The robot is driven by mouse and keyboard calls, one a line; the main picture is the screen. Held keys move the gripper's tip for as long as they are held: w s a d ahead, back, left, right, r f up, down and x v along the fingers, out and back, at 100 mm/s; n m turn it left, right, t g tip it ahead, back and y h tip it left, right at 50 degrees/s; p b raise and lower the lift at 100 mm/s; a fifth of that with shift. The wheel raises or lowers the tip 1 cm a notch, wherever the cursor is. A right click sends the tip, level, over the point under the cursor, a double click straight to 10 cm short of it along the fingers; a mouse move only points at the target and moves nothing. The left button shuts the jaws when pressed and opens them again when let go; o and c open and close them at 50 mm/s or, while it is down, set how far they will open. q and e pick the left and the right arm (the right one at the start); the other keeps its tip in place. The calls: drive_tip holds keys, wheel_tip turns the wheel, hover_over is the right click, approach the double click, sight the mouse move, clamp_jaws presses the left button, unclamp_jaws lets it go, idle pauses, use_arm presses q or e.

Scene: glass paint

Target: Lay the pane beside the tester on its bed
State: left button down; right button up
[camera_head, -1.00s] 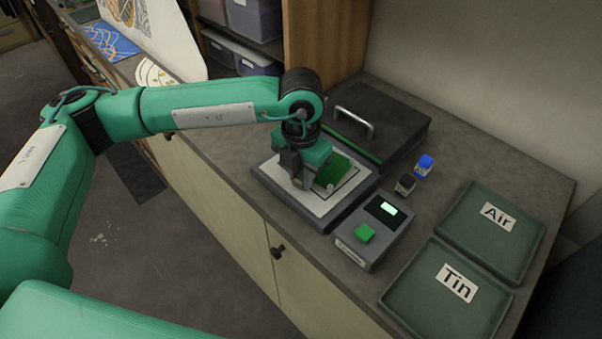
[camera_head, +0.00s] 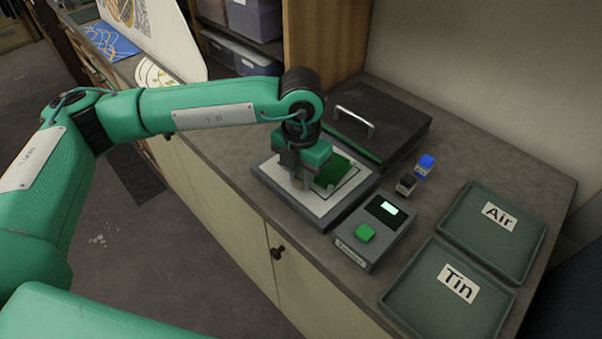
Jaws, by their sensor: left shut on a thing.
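A green pane (camera_head: 334,172) is at the white bed (camera_head: 282,186), which has a dark outline on it and a grey frame. I cannot tell whether the pane touches the bed. My left gripper (camera_head: 303,184) is over the bed, shut on the pane's left part and hiding some of it. The tester (camera_head: 377,225) is a grey box right of the bed, with a lit display and a green button. My right gripper is not in view.
A dark case with a metal handle (camera_head: 356,121) stands behind the bed. A dark small bottle (camera_head: 405,184) and a blue-capped one (camera_head: 425,165) stand behind the tester. Trays labelled Air (camera_head: 525,249) and Tin (camera_head: 412,283) lie at the right.

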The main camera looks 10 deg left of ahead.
use_arm(q)
drive_tip(key=c, duration=1.2)
unclamp_jaws()
drive_tip(key=shift+o, duration=0.3)
drive_tip(key=shift+r, duration=0.1)
